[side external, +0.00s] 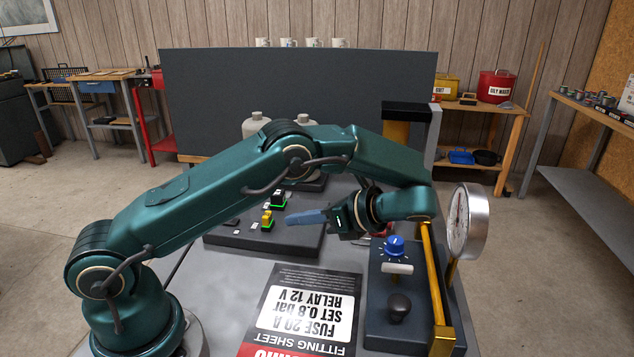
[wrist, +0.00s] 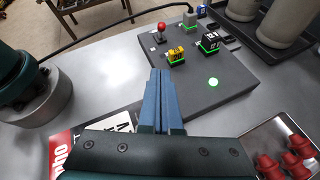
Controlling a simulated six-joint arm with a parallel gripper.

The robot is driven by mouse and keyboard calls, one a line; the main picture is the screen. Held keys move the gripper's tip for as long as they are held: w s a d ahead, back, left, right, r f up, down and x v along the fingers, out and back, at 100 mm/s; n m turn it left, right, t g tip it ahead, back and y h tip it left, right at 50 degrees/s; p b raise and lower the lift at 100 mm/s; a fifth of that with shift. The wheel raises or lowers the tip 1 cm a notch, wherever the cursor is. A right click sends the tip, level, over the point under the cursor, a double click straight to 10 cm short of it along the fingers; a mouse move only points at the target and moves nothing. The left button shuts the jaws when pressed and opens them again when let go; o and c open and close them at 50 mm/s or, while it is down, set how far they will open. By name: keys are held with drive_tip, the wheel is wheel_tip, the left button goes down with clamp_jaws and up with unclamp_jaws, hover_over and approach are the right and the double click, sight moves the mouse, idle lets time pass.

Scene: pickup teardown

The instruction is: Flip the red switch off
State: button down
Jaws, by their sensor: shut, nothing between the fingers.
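A small lever with a red ball top (wrist: 161,27) stands on the dark board (wrist: 208,98) in the wrist view, near the board's far left edge. I take it as the red switch; I cannot make it out in the side view. My gripper (wrist: 160,74) has its blue fingers together and empty. The fingertips appear over the near left part of the board, below the red lever in the picture and apart from it. In the side view my gripper (side external: 290,218) points left over the board (side external: 262,240). Its height above the board is hard to judge.
On the board, a yellow block (wrist: 176,55) and a black block (wrist: 209,42) sit on green-lit bases beside the lever. A grey block (wrist: 189,19) carries a cable. A tray of red parts (wrist: 262,140) lies right. A panel with a blue knob (side external: 395,246) and gauge (side external: 467,223) stands right.

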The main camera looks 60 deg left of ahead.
sight(266, 238)
drive_tip(key=x, duration=0.9)
drive_tip(key=shift+s+a+f, duration=0.15)
drive_tip(key=shift+a, duration=0.1)
drive_tip(key=a, duration=0.2)
drive_tip(key=s+a, duration=0.1)
drive_tip(key=shift+r, duration=0.4)
drive_tip(key=shift+s+a+r, duration=0.1)
drive_tip(key=shift+a+r, duration=0.05)
drive_tip(key=shift+a, duration=0.3)
drive_tip(key=shift+s+a+r+t+h, duration=0.2)
drive_tip(key=shift+r+t+h, duration=0.2)
drive_tip(key=shift+h, duration=0.2)
drive_tip(key=shift+s+a+r+n+t+h, duration=0.45)
drive_tip(key=shift+t+h, duration=0.25)
drive_tip(key=shift+h, duration=0.1)
drive_tip(key=t+h, duration=0.1)
drive_tip(key=s+a+r+t+h, duration=0.1)
drive_tip(key=shift+s+a+n+h, duration=0.3)
drive_tip(key=shift+n, duration=0.05)
drive_tip(key=shift+w+f, duration=0.1)
